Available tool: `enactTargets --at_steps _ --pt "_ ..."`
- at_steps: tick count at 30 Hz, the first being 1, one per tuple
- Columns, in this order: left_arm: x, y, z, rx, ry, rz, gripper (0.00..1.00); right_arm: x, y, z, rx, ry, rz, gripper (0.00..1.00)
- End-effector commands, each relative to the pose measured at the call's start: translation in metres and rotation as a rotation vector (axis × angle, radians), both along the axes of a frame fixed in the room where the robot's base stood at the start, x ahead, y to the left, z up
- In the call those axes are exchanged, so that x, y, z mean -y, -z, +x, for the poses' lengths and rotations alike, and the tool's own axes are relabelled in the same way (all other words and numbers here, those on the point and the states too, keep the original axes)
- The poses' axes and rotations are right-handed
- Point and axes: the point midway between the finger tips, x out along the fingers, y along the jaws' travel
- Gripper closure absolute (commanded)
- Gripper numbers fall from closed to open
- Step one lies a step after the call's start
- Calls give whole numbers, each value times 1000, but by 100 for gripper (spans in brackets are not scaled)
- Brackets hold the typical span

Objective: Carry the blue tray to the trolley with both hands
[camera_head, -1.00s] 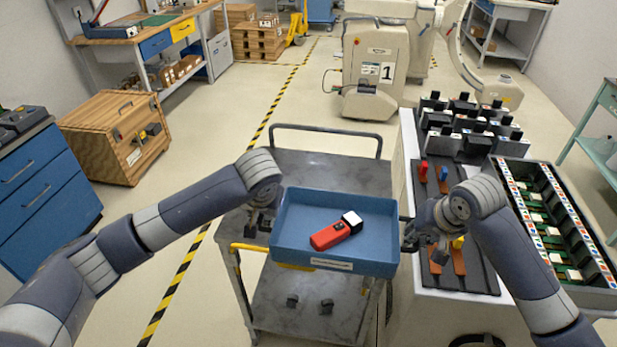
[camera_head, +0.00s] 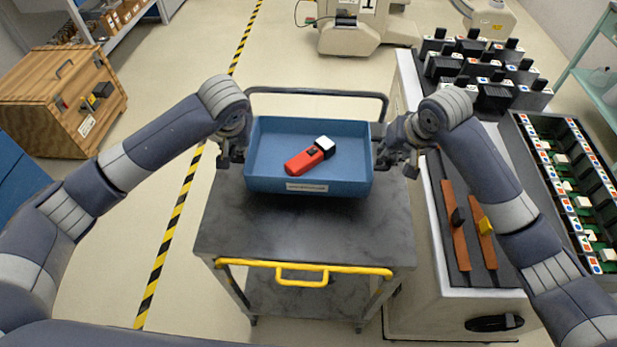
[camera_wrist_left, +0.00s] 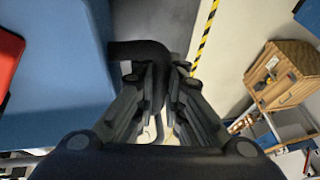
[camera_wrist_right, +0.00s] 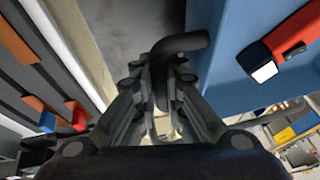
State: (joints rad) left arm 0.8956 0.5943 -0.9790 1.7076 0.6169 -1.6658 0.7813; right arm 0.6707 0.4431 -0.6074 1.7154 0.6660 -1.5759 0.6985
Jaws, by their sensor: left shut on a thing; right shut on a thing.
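The blue tray (camera_head: 265,183) is over the far part of the grey trolley (camera_head: 300,235) in the head view. I cannot tell whether it touches the top. A red tool with a white end (camera_head: 310,156) lies in the tray. My left gripper (camera_head: 233,152) is at the tray's left side, shut on a dark handle (camera_wrist_left: 145,50) of the tray. My right gripper (camera_head: 393,155) is at the right side, shut on the other dark handle (camera_wrist_right: 180,45). The tray looks about level.
A white bench (camera_head: 425,285) with orange-brown pieces and black blocks stands close to the trolley's right. A long box of small parts (camera_head: 570,190) lies beside it. A wooden crate (camera_head: 60,100) is at the left. The trolley's near half is clear, up to its yellow handle (camera_head: 303,276).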

Motion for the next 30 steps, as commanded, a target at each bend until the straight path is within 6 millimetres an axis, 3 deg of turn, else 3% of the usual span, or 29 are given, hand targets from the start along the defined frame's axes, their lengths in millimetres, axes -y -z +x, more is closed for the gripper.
enactTargets --at_steps 2,19,30 --pt "-1 7 0 2 -1 1 100 1 7 1 2 2 -1 100" --pt "-1 10 1 2 -2 1 100 1 10 1 2 2 -1 100" --pt "-1 26 0 2 -2 1 100 1 26 1 2 2 -1 100"
